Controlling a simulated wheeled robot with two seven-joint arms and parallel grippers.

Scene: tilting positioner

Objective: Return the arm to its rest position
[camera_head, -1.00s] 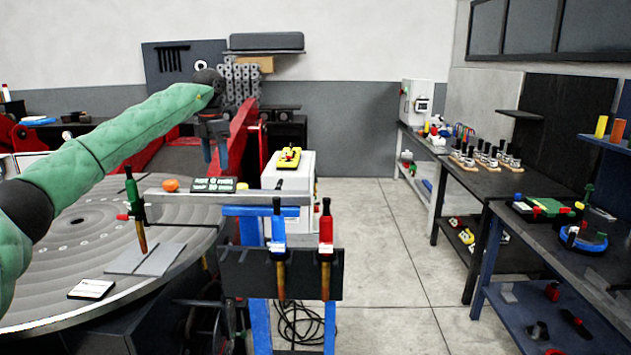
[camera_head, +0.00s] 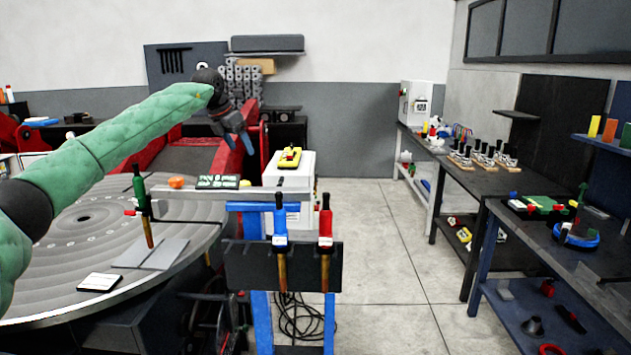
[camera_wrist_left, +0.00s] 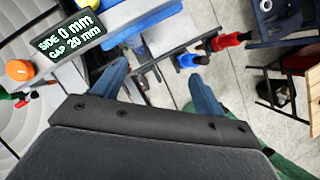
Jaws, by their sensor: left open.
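My left arm (camera_head: 120,135), in a green sleeve, reaches in from the left in the head view. My left gripper (camera_head: 243,143) is at its end, tilted down to the right, with its blue fingers above the back of the stand. In the left wrist view its two blue fingers (camera_wrist_left: 156,90) are spread apart with nothing between them. My right gripper is not in view.
A green torch (camera_head: 139,190) stands at the round turntable (camera_head: 70,270). A blue torch (camera_head: 280,225) and a red torch (camera_head: 326,228) hang in the dark rack (camera_head: 303,265). A small display (camera_head: 217,182) sits near an orange knob (camera_head: 176,182). Floor at centre right (camera_head: 385,230) is clear.

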